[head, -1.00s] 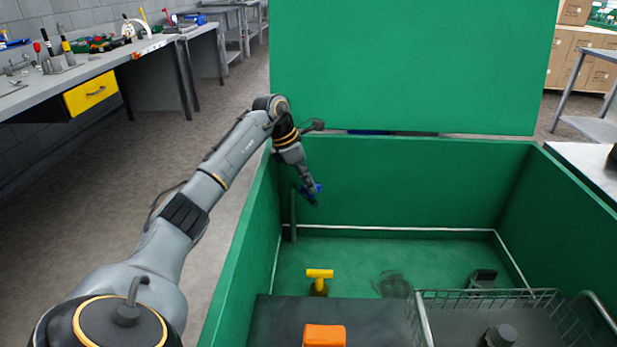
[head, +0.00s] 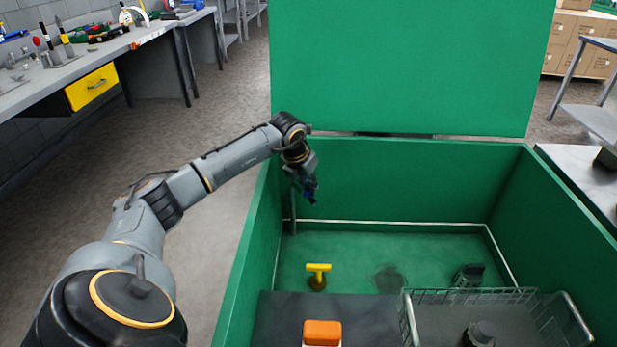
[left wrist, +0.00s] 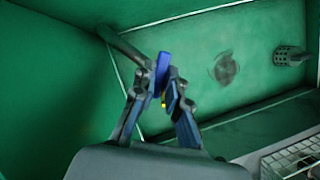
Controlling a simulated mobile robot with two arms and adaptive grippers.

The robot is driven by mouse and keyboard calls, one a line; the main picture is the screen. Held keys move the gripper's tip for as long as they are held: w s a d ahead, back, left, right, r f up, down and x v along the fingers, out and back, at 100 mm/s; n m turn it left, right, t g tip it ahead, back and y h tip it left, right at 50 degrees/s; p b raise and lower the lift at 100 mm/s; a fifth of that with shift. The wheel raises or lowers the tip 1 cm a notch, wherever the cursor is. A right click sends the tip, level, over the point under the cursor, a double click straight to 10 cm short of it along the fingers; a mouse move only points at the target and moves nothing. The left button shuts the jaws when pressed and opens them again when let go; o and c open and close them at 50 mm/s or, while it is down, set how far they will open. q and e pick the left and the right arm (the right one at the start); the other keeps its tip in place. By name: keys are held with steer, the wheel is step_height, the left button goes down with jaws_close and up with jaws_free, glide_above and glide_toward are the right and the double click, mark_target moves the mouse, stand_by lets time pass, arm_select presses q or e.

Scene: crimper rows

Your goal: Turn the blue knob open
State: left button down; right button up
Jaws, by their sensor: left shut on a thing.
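The blue knob (left wrist: 162,72) sits on the end of a dark green pipe (left wrist: 118,42) at the left inner wall of a large green bin. In the left wrist view the knob stands between the fingertips of my left gripper (left wrist: 160,92), which is shut on it. My right gripper is not in view.
The green bin (head: 400,180) has high walls and a raised lid (head: 400,65). Inside are a yellow T-handle (head: 318,270), an orange block (head: 322,333), a wire basket (head: 470,295) and a dark round patch like a drain (head: 390,278). A workbench (head: 60,70) stands at left.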

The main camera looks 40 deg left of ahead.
arm_select(q)
steer(key=n+y+p, duration=0.1)
steer(key=n, duration=0.2)
steer(key=shift+d+r, duration=0.1)
steer(key=shift+d, duration=0.05)
steer(key=shift+w+n+g+y+p, duration=0.1)
steer(key=shift+n+g+y+p, duration=0.45)
steer(key=shift+n, duration=1.05)
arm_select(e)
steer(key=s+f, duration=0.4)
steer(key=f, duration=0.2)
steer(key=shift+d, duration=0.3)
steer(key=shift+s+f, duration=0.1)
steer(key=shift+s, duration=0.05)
arm_select(q)
steer(key=c, duration=1.4)
jaws_free()
steer(key=shift+o, duration=0.2)
steer(key=v, duration=1.2)
steer(key=shift+d, duration=0.15)
